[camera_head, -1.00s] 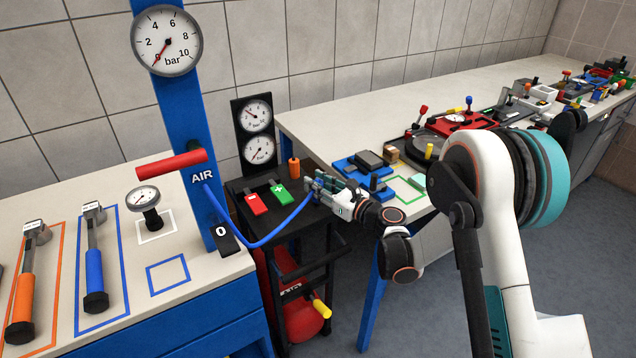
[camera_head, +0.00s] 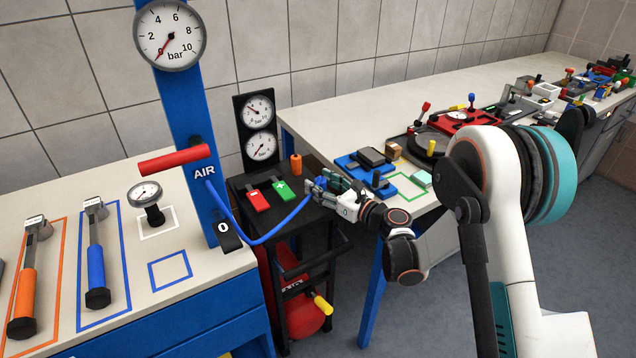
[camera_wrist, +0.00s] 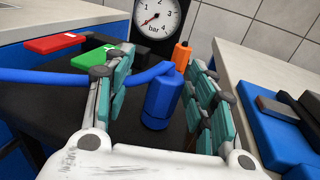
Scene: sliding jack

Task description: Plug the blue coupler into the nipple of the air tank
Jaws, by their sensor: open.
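The blue coupler (camera_wrist: 163,102) stands upright over the black top of the cart in the wrist view, with the blue hose (camera_wrist: 75,78) running from its upper end to the left. My gripper (camera_wrist: 162,75) is open, one finger on each side of the coupler, with gaps visible between them. The red air tank (camera_head: 306,318) sits low in the cart. I cannot see the nipple, nor tell whether the coupler sits on it.
An orange peg (camera_wrist: 182,56) stands behind the coupler. Red (camera_head: 259,201) and green (camera_head: 281,190) levers lie left of my gripper. A gauge panel (camera_head: 258,128) rises behind. The workbench (camera_head: 330,120) with a blue fixture is close on the right. The AIR post (camera_head: 190,110) carries the hose.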

